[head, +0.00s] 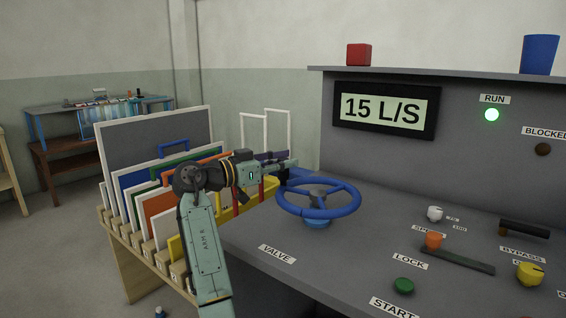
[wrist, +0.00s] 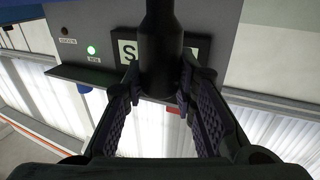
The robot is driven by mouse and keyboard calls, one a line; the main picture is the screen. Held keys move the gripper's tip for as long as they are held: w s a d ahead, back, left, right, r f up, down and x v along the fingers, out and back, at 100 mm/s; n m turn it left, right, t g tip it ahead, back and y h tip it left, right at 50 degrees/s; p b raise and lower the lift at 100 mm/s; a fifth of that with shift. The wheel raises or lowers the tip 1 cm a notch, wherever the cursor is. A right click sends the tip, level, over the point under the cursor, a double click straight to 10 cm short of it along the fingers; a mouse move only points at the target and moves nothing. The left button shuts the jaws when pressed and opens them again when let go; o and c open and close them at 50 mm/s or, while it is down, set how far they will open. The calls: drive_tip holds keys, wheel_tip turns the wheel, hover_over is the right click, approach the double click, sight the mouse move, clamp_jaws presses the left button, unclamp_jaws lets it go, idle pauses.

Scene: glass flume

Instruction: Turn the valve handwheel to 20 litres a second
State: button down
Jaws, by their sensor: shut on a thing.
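The blue valve handwheel (head: 345,208) stands on the grey console top, behind the VALVE label (head: 278,254). The display (head: 384,110) reads 15 L/S. My gripper (head: 290,170) is at the far left part of the wheel's rim and hides some of it. In the wrist view its two ridged fingers are shut on a dark, knob-like cylinder (wrist: 161,45). Where this cylinder joins the wheel is hidden. The RUN lamp (head: 491,114) is lit green. The BLOCKED lamp (head: 543,149) is dark.
Right of the wheel are a white knob (head: 435,213), an orange slider knob (head: 433,240), a black handle (head: 524,228), a yellow knob (head: 530,273) and a green button (head: 403,285). A rack of panels (head: 125,240) stands left. A red block (head: 359,55) and blue cup (head: 540,54) stand on the shelf.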

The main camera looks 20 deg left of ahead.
drive_tip(key=shift+a, duration=0.15)
drive_tip(key=c, duration=1.3)
unclamp_jaws()
drive_tip(key=v, duration=1.2)
